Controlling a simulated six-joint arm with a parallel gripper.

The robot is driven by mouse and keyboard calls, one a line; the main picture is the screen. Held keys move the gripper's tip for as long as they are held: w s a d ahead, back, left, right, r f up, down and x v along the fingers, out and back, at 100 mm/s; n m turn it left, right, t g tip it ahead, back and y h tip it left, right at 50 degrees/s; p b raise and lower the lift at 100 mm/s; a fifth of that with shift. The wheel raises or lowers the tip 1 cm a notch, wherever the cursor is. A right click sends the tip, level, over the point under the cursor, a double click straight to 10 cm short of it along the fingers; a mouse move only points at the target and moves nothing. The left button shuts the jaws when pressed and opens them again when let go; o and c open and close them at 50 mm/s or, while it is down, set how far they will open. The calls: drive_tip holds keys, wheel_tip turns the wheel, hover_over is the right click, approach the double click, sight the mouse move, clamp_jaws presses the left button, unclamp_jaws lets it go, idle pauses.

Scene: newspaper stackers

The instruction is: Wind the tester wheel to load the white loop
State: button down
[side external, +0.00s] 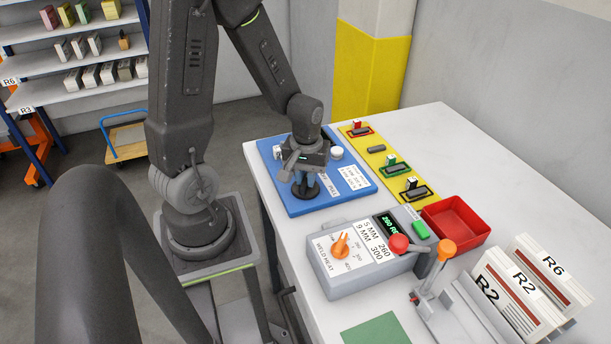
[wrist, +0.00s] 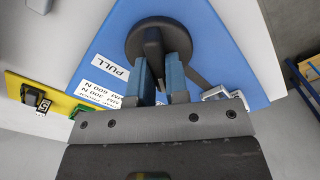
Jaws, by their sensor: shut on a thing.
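The blue tester board (side external: 355,197) lies at the left end of the table, with white labels on it. The black tester wheel (side external: 306,191) stands on it, mostly hidden under my gripper (side external: 305,177). In the wrist view, the wheel (wrist: 150,30) is a dark round disc. My gripper (wrist: 162,72) comes down on it, its two blue fingers shut on part of the wheel. A label reading PULL (wrist: 117,66) is beside it. A pale bracket-like piece (wrist: 222,92) shows near the fingers; I cannot tell if it is the white loop.
A yellow strip (side external: 378,150) with several small blocks lies right of the board. A grey weld-heat box (side external: 350,285) with an orange knob, a red tray (side external: 455,222) and a lever fixture (side external: 437,275) stand nearer. Newspaper bundles (side external: 520,300) stand at the front right. The back right table is clear.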

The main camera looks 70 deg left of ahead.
drive_tip(key=m, duration=0.7)
drive_tip(key=shift+w+d, duration=0.1)
drive_tip(key=shift+d, duration=0.05)
drive_tip(key=m, duration=0.6)
drive_tip(key=shift+d+m, duration=0.2)
drive_tip(key=shift+m, duration=0.2)
drive_tip(key=m, duration=0.5)
drive_tip(key=shift+d, duration=0.1)
drive_tip(key=shift+d+m, duration=0.1)
drive_tip(key=shift+m, duration=2.3)
drive_tip(key=c, duration=1.1)
unclamp_jaws()
drive_tip(key=shift+r, duration=0.1)
wheel_tip(320, 180, up, 14)
drive_tip(key=shift+f, duration=0.15)
